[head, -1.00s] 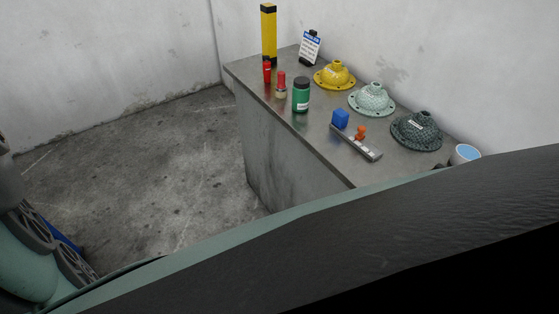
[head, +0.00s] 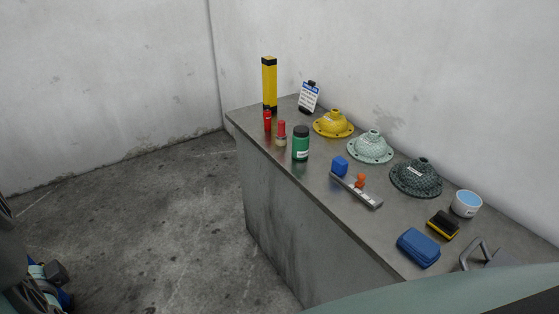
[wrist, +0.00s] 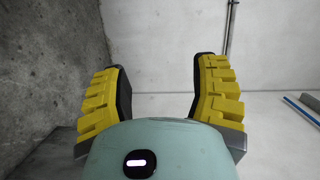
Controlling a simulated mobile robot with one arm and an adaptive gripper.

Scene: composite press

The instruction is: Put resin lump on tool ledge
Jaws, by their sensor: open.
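A narrow grey ledge (head: 367,197) with pale labels lies on the bench, and I take it for the tool ledge. A small orange piece (head: 361,181) and a blue block (head: 340,165) are at the ledge; I cannot tell whether they rest on it or just behind it. No piece is clearly marked as the resin lump; the orange piece or the blue block could be it. My gripper (wrist: 160,78) is open and empty in the wrist view, its yellow-padded fingers wide apart against bare wall and ceiling, away from the bench objects.
The bench (head: 310,190) also holds a green jar (head: 301,144), yellow (head: 333,125), mint (head: 369,148) and dark (head: 416,179) flanged domes, a cup (head: 466,205), a black-and-yellow block (head: 442,226) and a blue pouch (head: 418,248).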

